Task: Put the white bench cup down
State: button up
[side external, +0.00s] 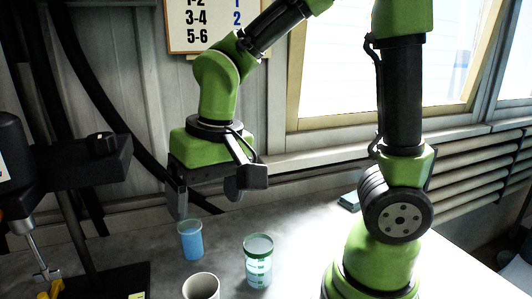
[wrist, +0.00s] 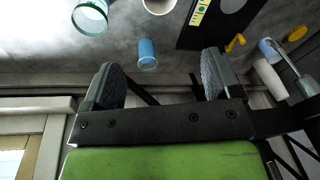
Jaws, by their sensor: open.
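The white bench cup (side external: 201,288) stands upright on the grey bench at the bottom edge of the side view, partly cut off. In the wrist view the white cup (wrist: 158,5) shows at the top edge, also cut off. My gripper (side external: 208,205) is open and empty, above the bench and farther back than the cup, apart from it. In the wrist view its two fingers (wrist: 160,62) are spread wide with nothing between them.
A beaker of blue liquid (side external: 190,242) stands behind the cup, near and below my gripper. A green-rimmed clear beaker (side external: 258,264) stands right of the cup. The disperser stand (side external: 100,165) is at left, with a black base (wrist: 215,25).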

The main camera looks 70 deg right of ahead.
jog(key=s+d+r+t+y, duration=0.1)
jog(key=s+d+r+t, duration=0.1)
jog(key=s+r+t, duration=0.3)
jog(key=shift+s+d+r+n, duration=0.35)
jog(key=shift+s+r, duration=0.9)
jog(key=shift+s, duration=0.7)
